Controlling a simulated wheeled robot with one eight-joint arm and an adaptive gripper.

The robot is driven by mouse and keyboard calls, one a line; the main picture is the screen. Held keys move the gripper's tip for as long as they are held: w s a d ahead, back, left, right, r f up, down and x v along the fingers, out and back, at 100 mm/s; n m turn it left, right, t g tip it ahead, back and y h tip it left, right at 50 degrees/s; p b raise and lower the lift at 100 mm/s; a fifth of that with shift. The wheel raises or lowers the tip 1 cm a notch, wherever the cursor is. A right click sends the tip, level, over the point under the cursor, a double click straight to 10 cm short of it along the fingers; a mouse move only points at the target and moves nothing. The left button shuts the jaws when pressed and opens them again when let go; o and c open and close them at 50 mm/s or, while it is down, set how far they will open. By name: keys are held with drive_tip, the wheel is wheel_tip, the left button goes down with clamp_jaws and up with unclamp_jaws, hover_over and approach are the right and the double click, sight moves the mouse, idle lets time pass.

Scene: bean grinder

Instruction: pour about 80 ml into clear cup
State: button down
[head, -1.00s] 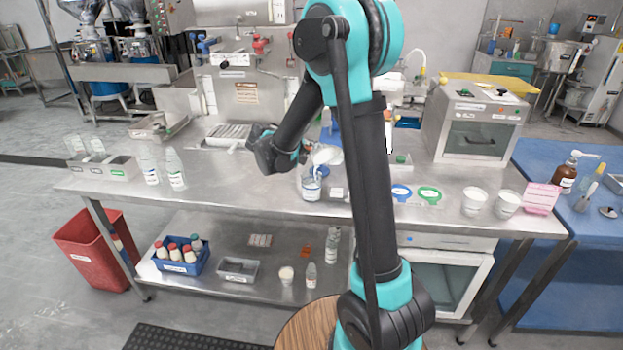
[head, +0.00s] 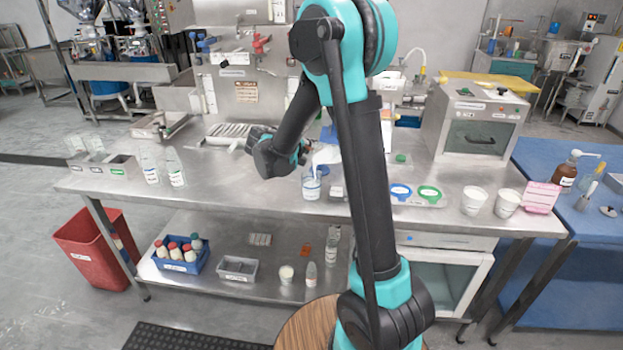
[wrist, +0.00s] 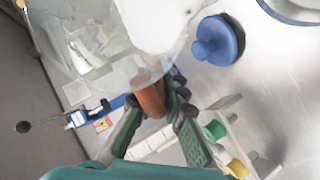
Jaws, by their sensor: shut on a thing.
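The clear cup (head: 311,186) stands upright on the steel table, with a blue marking on its front. Its fill level is too small to read. A see-through jug with white contents (head: 326,155) is held tilted just above the cup, its lower part over the cup's mouth. In the wrist view the jug's clear wall (wrist: 95,45) fills the upper left, with white inside. My gripper (wrist: 156,105) is shut on the jug's brown handle (wrist: 150,97).
Blue and green rings (head: 429,194) lie right of my arm. Two white tubs (head: 474,201) and a pink block (head: 542,197) stand at the right end. Clear bottles (head: 175,167) stand at the left. The table between the bottles and the cup is mostly clear.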

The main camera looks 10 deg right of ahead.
drive_tip(key=shift+f+t+h+p, duration=0.15)
drive_tip(key=shift+t+h+p, duration=0.25)
drive_tip(key=shift+h+p, duration=0.15)
idle(0.9)
drive_tip(key=shift+s+a, duration=0.15)
drive_tip(key=shift+d+y, duration=0.2)
drive_tip(key=shift+y, duration=0.05)
drive_tip(key=shift+r+g+y, duration=0.3)
drive_tip(key=shift+g+y, duration=0.1)
drive_tip(key=shift+g, duration=0.1)
drive_tip(key=shift+a+f+g+y, duration=0.1)
drive_tip(key=shift+f+g+y, duration=1.3)
drive_tip(key=shift+y, duration=0.4)
idle(0.5)
